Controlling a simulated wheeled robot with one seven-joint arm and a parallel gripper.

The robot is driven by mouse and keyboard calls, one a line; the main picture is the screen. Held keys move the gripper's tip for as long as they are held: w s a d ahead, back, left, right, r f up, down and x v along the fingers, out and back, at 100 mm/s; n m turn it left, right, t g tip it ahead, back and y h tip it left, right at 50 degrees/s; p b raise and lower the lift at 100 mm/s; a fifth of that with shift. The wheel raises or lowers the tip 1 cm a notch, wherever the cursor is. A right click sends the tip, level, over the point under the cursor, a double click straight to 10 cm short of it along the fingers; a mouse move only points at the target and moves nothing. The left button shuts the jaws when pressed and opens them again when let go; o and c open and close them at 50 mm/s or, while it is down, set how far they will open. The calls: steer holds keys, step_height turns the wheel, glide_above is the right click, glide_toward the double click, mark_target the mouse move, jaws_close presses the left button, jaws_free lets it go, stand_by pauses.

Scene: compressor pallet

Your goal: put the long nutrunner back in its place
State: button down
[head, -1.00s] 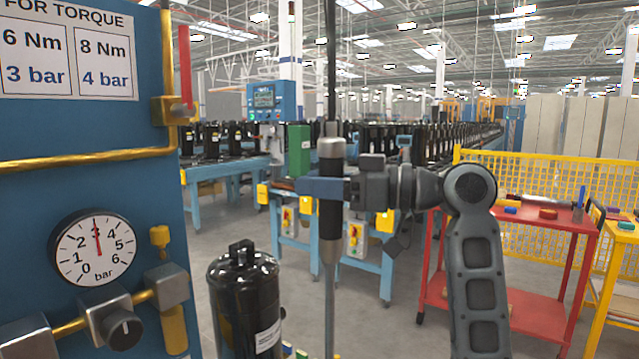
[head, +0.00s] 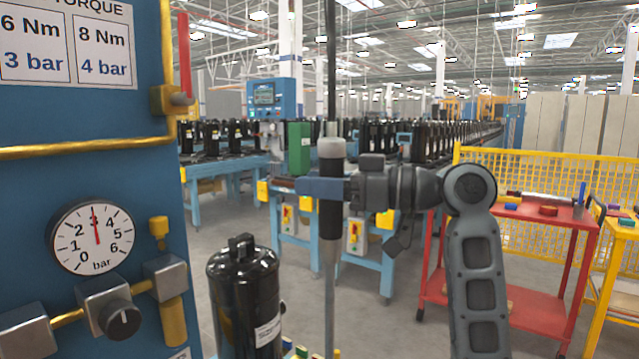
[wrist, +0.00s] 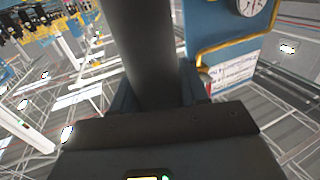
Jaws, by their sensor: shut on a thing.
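The long nutrunner (head: 329,270) hangs upright in the middle of the head view, with a grey head, a dark grip and a long thin shaft running down out of the picture. A dark hose or cable rises from its top. My gripper (head: 328,188) is shut around the dark grip from the right. In the wrist view the nutrunner (wrist: 140,50) is a thick dark cylinder between the jaws. The nutrunner's lower tip is out of view. I cannot make out its holder.
A blue panel (head: 100,190) with a gauge (head: 92,237), knob and yellow pipes stands close on the left. A black compressor (head: 243,300) stands left of the shaft. A red cart (head: 540,214) and yellow mesh fence (head: 560,180) are at right. Grey floor lies between.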

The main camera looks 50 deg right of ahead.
mark_target(320, 235)
steer(key=shift+f+b, duration=2.2)
steer(key=shift+f, duration=0.5)
stand_by(1.0)
steer(key=c, duration=0.9)
jaws_free()
steer(key=o, duration=0.4)
steer(key=shift+f, duration=0.15)
steer(key=shift+b+v, duration=0.3)
steer(key=shift+v, duration=3.6)
